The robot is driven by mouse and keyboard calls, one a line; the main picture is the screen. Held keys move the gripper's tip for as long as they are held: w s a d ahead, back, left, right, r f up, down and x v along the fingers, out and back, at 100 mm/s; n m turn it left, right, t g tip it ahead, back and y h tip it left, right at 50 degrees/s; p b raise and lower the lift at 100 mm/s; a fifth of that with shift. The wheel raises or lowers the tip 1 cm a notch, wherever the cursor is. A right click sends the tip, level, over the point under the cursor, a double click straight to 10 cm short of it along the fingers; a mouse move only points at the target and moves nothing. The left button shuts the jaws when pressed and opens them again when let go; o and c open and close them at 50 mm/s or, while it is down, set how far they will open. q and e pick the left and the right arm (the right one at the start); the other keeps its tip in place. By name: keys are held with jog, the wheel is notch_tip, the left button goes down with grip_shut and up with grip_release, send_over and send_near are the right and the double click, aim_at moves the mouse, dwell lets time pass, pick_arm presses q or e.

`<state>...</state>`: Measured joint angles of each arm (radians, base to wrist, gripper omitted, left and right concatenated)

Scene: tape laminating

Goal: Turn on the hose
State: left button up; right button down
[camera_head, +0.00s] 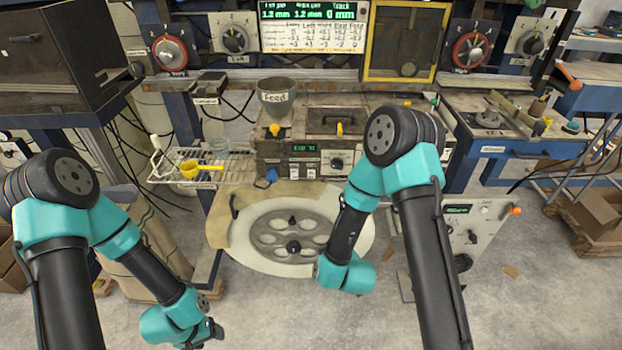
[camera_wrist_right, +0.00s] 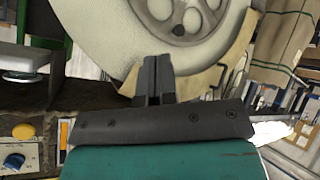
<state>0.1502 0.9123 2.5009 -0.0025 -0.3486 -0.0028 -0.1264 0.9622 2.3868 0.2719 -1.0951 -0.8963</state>
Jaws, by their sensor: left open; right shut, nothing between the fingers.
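I cannot single out a hose for certain. Several black hoses or cables hang under the bench, such as the looping black line (camera_head: 245,105) beside the feed hopper. A white tap-like fitting (camera_head: 157,148) stands at the left end of the wire rack. An orange-handled fitting (camera_head: 569,76) is at the far right. My left gripper (camera_head: 212,332) is low at the left, open and empty, over the floor. My right gripper (camera_wrist_right: 153,75) is shut and empty in the right wrist view, close to the round wheel (camera_wrist_right: 185,25). Its fingers are hidden behind my wrist in the head view.
The wheel (camera_head: 262,225) lies at the middle front, below the machine with the feed hopper (camera_head: 278,98). A yellow scoop (camera_head: 200,168) lies on the wire rack (camera_head: 237,167). Selector dials (camera_head: 170,52) line the upper panel. A control box (camera_head: 468,235) stands right.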

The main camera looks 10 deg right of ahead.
aim_at(312, 172)
jog(key=w+a+r+n+t+h, duration=0.2)
jog(key=a+r+n+t, duration=0.1)
jog(key=r, duration=0.5)
jog(key=w+a+r+n+t+h, duration=0.2)
jog(key=a+r+n+t, duration=0.2)
jog(key=r+n+t, duration=0.2)
jog(key=shift+a+r, duration=0.15)
jog(key=shift+r, duration=0.75)
jog(key=shift+w, duration=0.1)
jog(key=w, duration=0.4)
jog(key=w+d+r, duration=0.1)
jog(key=w, duration=0.4)
jog(key=w+d+r, duration=0.1)
jog(key=w, duration=0.3)
jog(key=shift+w+d, duration=0.25)
jog(key=shift+w, duration=0.05)
jog(key=shift+d+h, duration=0.1)
jog(key=shift+h, duration=0.3)
